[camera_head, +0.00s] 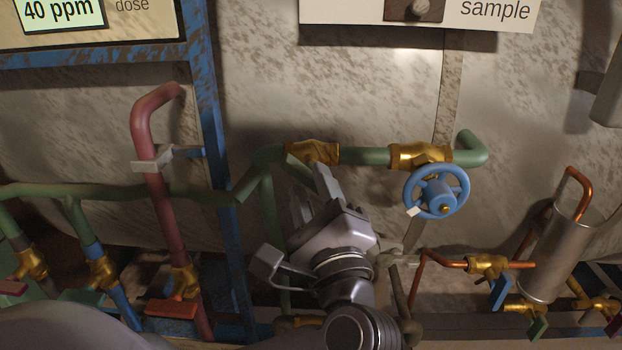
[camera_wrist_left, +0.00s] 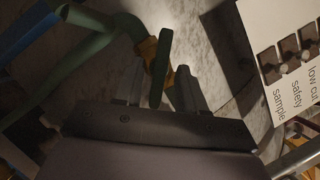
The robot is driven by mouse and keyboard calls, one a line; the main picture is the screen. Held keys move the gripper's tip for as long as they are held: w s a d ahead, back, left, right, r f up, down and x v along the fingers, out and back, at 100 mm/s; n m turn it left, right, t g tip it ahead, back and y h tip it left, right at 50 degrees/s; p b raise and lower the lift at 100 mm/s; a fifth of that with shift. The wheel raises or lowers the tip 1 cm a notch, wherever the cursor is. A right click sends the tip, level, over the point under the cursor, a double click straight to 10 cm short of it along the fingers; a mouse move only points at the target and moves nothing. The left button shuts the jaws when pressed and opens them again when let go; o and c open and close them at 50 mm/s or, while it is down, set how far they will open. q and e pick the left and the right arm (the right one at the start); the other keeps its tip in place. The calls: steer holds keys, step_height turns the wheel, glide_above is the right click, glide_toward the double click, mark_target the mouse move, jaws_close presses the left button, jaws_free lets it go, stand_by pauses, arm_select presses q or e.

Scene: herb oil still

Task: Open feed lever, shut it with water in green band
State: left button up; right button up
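A brass valve (camera_head: 313,152) sits on the green pipe (camera_head: 365,156) at the middle of the head view. In the left wrist view a green lever (camera_wrist_left: 161,62) stands in front of the brass valve body (camera_wrist_left: 148,50). My left gripper (camera_wrist_left: 160,92) is open, with one finger on each side of this lever. Gaps seem to show beside the lever. No label names it as the feed lever. No water level or green band is in view. My right gripper is not in view.
A blue handwheel (camera_head: 437,191) stands right of my gripper on the same pipe. A red pipe (camera_head: 160,200) and blue frame post (camera_head: 212,150) are at left. Copper piping (camera_head: 450,262) and a metal cylinder (camera_head: 556,255) are at right. A label panel (camera_wrist_left: 285,60) shows in the wrist view.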

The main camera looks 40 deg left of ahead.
arm_select(q)
steer(key=shift+w+a+r, duration=0.1)
steer(key=shift+w+a, duration=0.15)
steer(key=shift+a, duration=0.1)
jaws_close()
